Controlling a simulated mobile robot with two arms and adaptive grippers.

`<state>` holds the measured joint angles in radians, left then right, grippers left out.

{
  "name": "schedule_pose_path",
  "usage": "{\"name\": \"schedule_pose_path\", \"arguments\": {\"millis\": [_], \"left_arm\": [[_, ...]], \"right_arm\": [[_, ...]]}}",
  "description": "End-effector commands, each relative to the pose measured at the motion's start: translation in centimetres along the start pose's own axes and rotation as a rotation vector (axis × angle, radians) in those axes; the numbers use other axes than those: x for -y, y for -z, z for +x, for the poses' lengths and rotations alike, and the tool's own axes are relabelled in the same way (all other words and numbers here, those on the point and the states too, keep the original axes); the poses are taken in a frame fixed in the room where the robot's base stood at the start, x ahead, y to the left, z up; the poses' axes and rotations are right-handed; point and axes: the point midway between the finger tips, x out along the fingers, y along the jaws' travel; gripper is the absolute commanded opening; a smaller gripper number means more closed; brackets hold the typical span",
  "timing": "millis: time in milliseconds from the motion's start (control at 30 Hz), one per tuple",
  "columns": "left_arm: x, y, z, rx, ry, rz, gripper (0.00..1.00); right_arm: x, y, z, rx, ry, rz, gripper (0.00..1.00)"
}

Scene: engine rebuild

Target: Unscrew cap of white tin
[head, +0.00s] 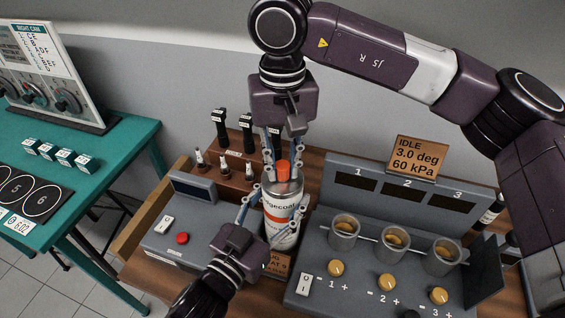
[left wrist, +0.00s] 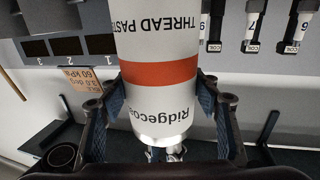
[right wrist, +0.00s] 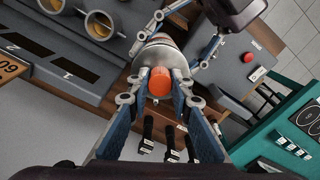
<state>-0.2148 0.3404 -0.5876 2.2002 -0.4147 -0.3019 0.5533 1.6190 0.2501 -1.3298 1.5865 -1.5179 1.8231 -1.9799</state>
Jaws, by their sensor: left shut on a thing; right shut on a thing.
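The white tin (head: 281,215) with an orange band stands upright on the wooden bench between two grey consoles. My left gripper (head: 257,205) is shut around its body from the front; the left wrist view shows the tin (left wrist: 158,105) between its fingers, with "Thread paste" lettering. The orange cap (head: 283,171) is on top of the tin. My right gripper (head: 283,158) comes from above and is shut on the cap, which shows in the right wrist view (right wrist: 160,82) between the fingertips. Whether the cap is still seated on the neck cannot be told.
A console with three cups (head: 394,245) and yellow knobs is right of the tin. A console with a red button (head: 183,238) is to the left. Spark plugs and black coils (head: 246,133) stand on a wooden rack behind. A teal table (head: 110,150) is far left.

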Motion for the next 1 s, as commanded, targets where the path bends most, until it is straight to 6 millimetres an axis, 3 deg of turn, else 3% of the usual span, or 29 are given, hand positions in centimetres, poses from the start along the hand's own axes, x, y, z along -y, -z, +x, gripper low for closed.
{"name": "schedule_pose_path", "arguments": {"millis": [267, 1000], "left_arm": [[-0.11, 0.05, -0.05, -0.001, -0.002, 0.001, 0.00], [-0.08, 0.04, -0.02, -0.001, -0.002, 0.000, 0.00]], "right_arm": [[-0.12, 0.19, -0.08, -0.006, -0.002, -0.298, 0.00], [-0.13, 0.20, -0.29, -0.006, -0.003, -0.299, 0.00]]}}
